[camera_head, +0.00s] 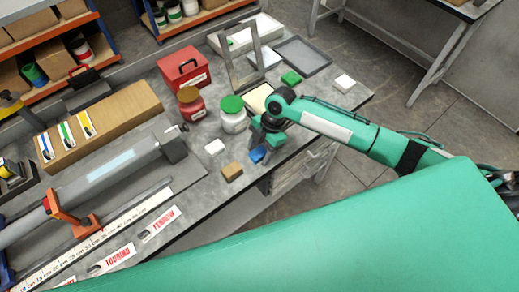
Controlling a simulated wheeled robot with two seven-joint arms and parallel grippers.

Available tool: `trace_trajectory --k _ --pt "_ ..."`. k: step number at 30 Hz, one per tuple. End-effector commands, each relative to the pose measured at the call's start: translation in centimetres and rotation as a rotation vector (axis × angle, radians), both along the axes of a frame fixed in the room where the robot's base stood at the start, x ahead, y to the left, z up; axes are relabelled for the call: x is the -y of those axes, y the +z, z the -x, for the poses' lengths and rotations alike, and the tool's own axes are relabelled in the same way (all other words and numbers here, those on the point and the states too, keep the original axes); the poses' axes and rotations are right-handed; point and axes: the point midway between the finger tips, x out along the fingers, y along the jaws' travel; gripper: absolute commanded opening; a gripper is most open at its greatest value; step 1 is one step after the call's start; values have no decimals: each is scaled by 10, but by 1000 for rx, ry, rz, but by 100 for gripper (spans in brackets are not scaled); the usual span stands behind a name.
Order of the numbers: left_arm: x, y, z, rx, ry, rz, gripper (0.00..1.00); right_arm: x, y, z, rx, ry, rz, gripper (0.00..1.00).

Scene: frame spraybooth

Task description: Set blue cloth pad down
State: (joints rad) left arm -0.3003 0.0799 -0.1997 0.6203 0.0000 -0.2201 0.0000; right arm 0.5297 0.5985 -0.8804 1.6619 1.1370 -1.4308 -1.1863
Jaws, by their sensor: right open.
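The blue cloth pad (257,155) lies on the grey worktable (203,190) close to its front edge, partly hidden by my right gripper. My right gripper (264,143) is open and points down just above and behind the pad. The jaws partly hide each other, and I cannot tell whether a finger touches the pad. My left gripper is not in view.
A white block (215,146) and a tan block (232,171) lie left of the blue pad. A green-lidded jar (233,120) and a red jar (191,107) stand behind. A red toolbox (184,72), grey upright frame (230,65) and tray (303,56) are farther back.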

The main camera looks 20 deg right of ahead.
Motion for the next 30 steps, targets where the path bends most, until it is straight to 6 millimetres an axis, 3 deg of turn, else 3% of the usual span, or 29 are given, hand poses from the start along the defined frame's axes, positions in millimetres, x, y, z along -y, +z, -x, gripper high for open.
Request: trace_trajectory --k 8,21,30 --pt "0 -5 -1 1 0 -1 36 6 17 -3 4 2 0 57" --pt "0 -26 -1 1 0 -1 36 37 97 -15 2 0 -1 57" --pt "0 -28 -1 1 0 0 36 43 114 -16 -1 0 -1 57"
